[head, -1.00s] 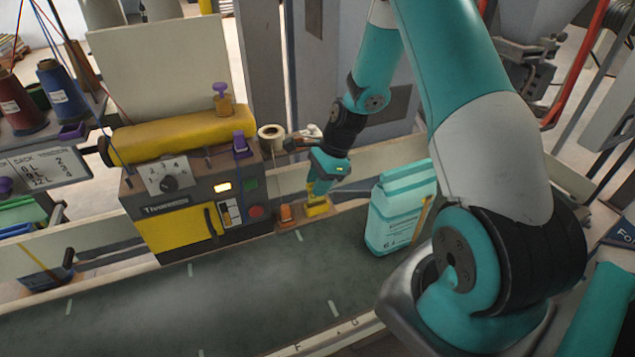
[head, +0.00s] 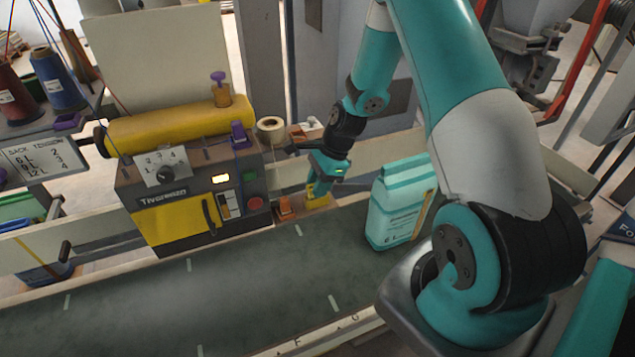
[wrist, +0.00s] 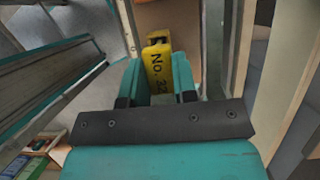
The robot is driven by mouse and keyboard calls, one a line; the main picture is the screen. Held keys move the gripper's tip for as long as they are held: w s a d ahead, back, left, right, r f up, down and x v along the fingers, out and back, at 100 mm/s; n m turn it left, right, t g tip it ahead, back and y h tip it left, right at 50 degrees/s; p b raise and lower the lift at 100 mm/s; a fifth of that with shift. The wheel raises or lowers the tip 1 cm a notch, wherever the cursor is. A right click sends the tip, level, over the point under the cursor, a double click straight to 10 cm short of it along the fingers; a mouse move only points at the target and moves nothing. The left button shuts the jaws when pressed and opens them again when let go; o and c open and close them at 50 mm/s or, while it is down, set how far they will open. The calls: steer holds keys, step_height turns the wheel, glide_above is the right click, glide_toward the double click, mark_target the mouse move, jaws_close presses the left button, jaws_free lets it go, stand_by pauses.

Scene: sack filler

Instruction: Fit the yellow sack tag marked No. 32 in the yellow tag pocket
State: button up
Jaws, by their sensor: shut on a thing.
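My gripper (head: 317,188) is shut on the yellow sack tag (wrist: 160,70), whose "No. 32" reads clearly between the fingers in the wrist view. In the head view the gripper points down just over the yellow tag pocket (head: 319,202), on a wooden ledge right of the machine. In the wrist view a yellow edge (wrist: 157,37) beyond the tag looks like the pocket. The tag's lower end is at or very near the pocket. I cannot tell how far it is inside, as the fingers hide much of it.
An orange pocket (head: 285,206) sits just left of the yellow one. The yellow-and-grey machine (head: 180,190) stands left, with a tape roll (head: 270,130) above the ledge. A teal-and-white sack (head: 400,205) stands on the dark belt (head: 200,290) to the right.

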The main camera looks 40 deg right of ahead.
steer(key=shift+f, duration=0.45)
steer(key=o, duration=1)
steer(key=shift+c, duration=0.2)
steer(key=b+v, duration=0.2)
steer(key=v, duration=1.5)
steer(key=shift+d+r+b, duration=0.15)
steer(key=shift+r+b, duration=0.05)
steer(key=shift+b, duration=0.2)
steer(key=shift+s, duration=0.1)
